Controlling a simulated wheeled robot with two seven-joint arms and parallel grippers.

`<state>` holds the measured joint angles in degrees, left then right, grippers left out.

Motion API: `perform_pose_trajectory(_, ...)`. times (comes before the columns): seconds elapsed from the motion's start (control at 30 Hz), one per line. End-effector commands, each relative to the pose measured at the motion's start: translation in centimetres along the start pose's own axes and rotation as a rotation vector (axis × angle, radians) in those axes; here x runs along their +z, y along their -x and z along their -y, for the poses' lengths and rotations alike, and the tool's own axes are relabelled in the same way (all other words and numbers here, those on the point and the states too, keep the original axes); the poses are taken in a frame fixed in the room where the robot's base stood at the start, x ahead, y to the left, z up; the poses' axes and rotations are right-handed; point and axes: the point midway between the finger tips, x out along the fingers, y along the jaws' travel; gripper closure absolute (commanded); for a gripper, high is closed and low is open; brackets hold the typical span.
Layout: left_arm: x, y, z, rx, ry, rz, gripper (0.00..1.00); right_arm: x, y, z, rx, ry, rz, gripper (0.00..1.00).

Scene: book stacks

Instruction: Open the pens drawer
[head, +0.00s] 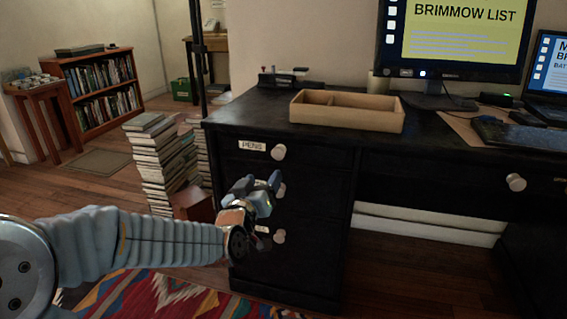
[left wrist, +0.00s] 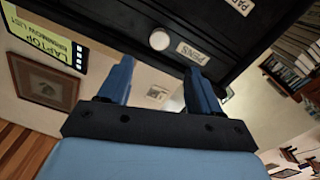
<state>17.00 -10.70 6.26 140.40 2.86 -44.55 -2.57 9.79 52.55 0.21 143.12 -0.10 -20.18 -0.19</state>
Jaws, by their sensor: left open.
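The pens drawer (head: 315,163) is the top drawer of the black desk's left pedestal, and its front looks flush with the desk. It has a white label reading PENS (head: 252,146) and a round pale knob (head: 278,152). In the left wrist view, turned over, the knob (left wrist: 159,40) and the PENS label (left wrist: 193,53) show beyond the fingertips. My left gripper (head: 260,182) is open and empty, in front of the pedestal and lower than the pens knob in the head view. In the left wrist view its blue fingers (left wrist: 161,66) are apart, with the knob between their lines, not touched.
Lower drawers have knobs (head: 279,236); my gripper partly covers the middle one. A wooden tray (head: 347,111), monitor (head: 455,40) and keyboard (head: 520,135) stand on the desk. Book stacks (head: 160,165) rise left of the pedestal. A patterned rug (head: 165,292) lies in front.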

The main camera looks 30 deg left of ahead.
Motion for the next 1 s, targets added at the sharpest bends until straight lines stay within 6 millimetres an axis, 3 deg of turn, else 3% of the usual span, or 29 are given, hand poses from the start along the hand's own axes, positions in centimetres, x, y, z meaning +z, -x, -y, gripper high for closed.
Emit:
perform_pose_trajectory(0.3, 0.1, -7.4, 0.0, 0.000, 0.000, 0.004, 0.36, 0.0, 0.6, 0.1, 0.001, -0.001, -0.001, 0.61)
perform_pose_trajectory(0.5, 0.1, -10.6, -0.1, 0.001, 0.001, 0.004, 0.36, 0.0, 0.8, 0.2, 0.002, -0.001, -0.002, 0.61)
perform_pose_trajectory(0.7, 0.1, -11.8, -0.1, 0.001, 0.001, 0.003, 0.36, -0.1, 0.8, 0.2, 0.002, -0.001, -0.002, 0.61)
perform_pose_trajectory(0.93, 0.1, -11.8, -0.1, 0.001, 0.000, 0.003, 0.36, -0.1, 0.8, 0.2, 0.002, -0.001, -0.002, 0.61)
perform_pose_trajectory(1.0, 0.2, -11.8, -0.1, 0.001, 0.000, 0.003, 0.45, -0.1, 0.8, 0.2, 0.002, -0.001, -0.002, 0.61)
